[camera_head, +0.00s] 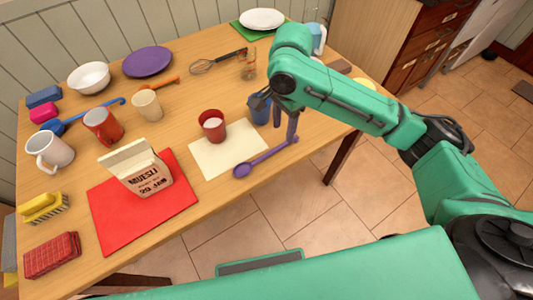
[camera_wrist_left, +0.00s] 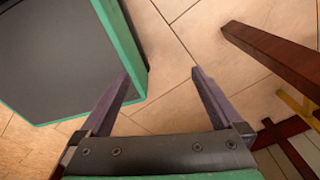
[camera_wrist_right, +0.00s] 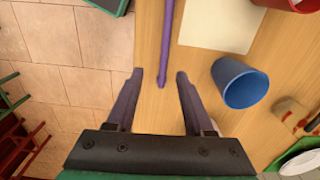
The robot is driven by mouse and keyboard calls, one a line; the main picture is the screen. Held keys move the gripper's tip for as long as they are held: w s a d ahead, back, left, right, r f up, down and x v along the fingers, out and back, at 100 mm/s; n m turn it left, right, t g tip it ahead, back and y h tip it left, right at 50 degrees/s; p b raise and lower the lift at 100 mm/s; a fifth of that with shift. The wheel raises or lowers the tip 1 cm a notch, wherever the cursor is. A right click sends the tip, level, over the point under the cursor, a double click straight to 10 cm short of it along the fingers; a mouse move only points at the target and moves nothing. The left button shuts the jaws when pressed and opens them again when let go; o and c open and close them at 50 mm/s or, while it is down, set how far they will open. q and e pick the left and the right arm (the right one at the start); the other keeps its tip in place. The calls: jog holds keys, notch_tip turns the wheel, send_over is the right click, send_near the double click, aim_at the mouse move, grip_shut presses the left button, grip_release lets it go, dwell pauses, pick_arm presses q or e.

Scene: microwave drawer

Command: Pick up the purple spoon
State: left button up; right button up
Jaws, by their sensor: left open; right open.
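The purple spoon (camera_head: 262,158) lies at the table's front edge in the head view, bowl to the left, handle running up to the right. My right gripper (camera_head: 284,130) is over the handle end, open. In the right wrist view the spoon's handle (camera_wrist_right: 167,40) comes in from the top, and its tip lies between the open fingers of the right gripper (camera_wrist_right: 160,76); the fingers do not close on it. The spoon's bowl is out of that view. My left gripper (camera_wrist_left: 161,72) is open and empty above the floor, out of the head view.
A blue cup (camera_head: 259,109) stands close beside the right gripper; it also shows in the right wrist view (camera_wrist_right: 240,84). A red cup (camera_head: 212,126) stands on a cream sheet (camera_head: 225,152). A muesli bag (camera_head: 137,168) stands on a red mat (camera_head: 110,222). The floor is beyond the front edge.

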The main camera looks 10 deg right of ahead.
aim_at(280, 146)
jog(key=f, duration=0.3)
jog(key=shift+w+f, duration=0.15)
jog(key=shift+w, duration=0.2)
notch_tip(280, 146, down, 4)
jog(key=shift+a+f, duration=0.15)
jog(key=shift+f, duration=0.05)
jog(key=shift+f+b, duration=0.3)
jog(key=shift+f, duration=0.05)
pick_arm(q)
jog(key=shift+w+f, duration=0.35)
jog(key=shift+w, duration=0.3)
pick_arm(e)
grip_shut()
